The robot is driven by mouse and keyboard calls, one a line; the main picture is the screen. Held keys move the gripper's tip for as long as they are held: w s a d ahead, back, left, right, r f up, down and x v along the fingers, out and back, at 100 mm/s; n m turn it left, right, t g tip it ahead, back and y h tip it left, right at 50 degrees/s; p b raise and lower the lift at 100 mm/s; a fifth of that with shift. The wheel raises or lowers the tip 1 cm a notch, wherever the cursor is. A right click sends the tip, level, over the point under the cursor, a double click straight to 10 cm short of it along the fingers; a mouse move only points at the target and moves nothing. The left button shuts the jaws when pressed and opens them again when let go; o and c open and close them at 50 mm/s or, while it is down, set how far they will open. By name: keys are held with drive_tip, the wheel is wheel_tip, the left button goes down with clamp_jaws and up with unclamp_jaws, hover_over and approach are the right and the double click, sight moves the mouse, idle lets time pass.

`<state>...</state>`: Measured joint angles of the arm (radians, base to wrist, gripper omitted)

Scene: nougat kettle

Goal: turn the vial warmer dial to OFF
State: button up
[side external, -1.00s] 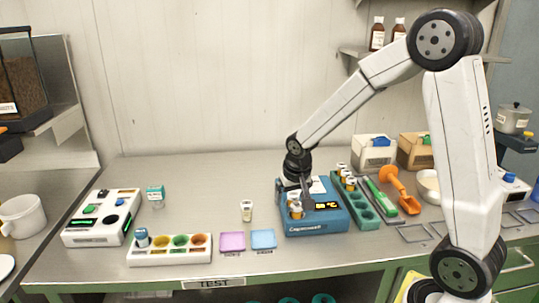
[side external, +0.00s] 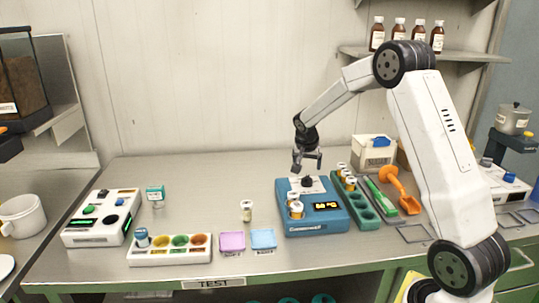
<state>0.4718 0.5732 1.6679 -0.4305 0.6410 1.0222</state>
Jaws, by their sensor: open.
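The vial warmer (side external: 302,227) is a blue box with a lit amber display (side external: 326,206) and white-capped vials (side external: 295,208) standing at its left. A dark dial (side external: 307,182) sits on a white panel at the back of its top. The dial's setting is too small to read. My gripper (side external: 307,168) is open and empty, pointing down just above the dial. I cannot tell whether a finger touches the dial.
A green rack (side external: 362,212) with several vials stands close at the warmer's right, beside a green tool and an orange scoop (side external: 404,195). Bare table lies behind these.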

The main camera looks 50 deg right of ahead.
sight(307, 176)
drive_tip(key=shift+x, duration=3.65)
clamp_jaws()
